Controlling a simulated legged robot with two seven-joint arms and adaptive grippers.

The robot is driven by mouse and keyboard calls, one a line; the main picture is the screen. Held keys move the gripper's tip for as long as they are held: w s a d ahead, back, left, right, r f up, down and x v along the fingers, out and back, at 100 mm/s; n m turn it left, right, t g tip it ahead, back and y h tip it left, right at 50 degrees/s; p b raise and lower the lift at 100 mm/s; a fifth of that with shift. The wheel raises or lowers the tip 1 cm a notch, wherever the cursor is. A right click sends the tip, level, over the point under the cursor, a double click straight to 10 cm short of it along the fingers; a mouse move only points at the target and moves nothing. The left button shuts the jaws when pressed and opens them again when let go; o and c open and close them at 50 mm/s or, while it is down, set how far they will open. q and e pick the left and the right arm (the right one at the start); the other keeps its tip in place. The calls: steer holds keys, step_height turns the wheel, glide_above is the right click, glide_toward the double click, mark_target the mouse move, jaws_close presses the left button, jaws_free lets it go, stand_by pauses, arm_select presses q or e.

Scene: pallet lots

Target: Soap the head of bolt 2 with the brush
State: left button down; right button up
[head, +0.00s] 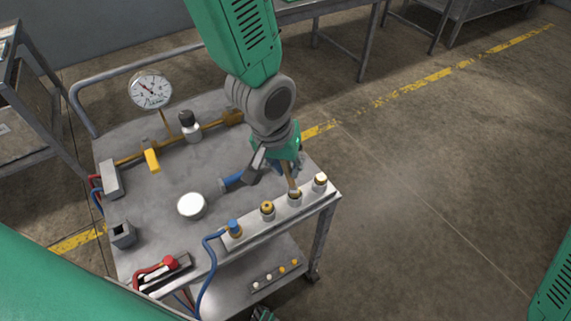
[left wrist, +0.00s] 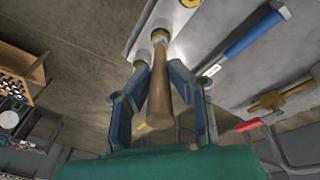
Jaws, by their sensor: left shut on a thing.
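My left gripper (head: 285,161) hangs over the front right part of the cart. It is shut on the brush, whose brown handle (head: 291,178) points down; the handle (left wrist: 158,95) also shows between the fingers (left wrist: 160,92) in the left wrist view. The brush's lower end is at the middle bolt (head: 295,198) of the row, but I cannot tell whether bristles touch its head. One bolt (head: 267,210) stands to its left and another (head: 321,182) to its right. I can read no bolt numbers.
A white round pot (head: 191,206) stands left of the row. A blue-handled tool (head: 233,181) lies behind it. A blue hose (head: 208,262) joins a blue fitting (head: 235,228) at the strip's left end. A gauge (head: 151,90) rises at the back. Floor to the right is clear.

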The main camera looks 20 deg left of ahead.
arm_select(q)
steer(key=shift+w+d, duration=0.15)
steer(key=shift+d, duration=0.05)
steer(key=shift+w+d, duration=0.1)
steer(key=shift+w+d+p, duration=0.2)
steer(key=shift+w+p, duration=0.1)
steer(key=shift+p, duration=0.05)
steer(key=shift+s, duration=0.1)
steer(key=shift+s+a, duration=0.25)
steer(key=shift+s, duration=0.1)
stand_by(0.4)
steer(key=shift+s, duration=0.1)
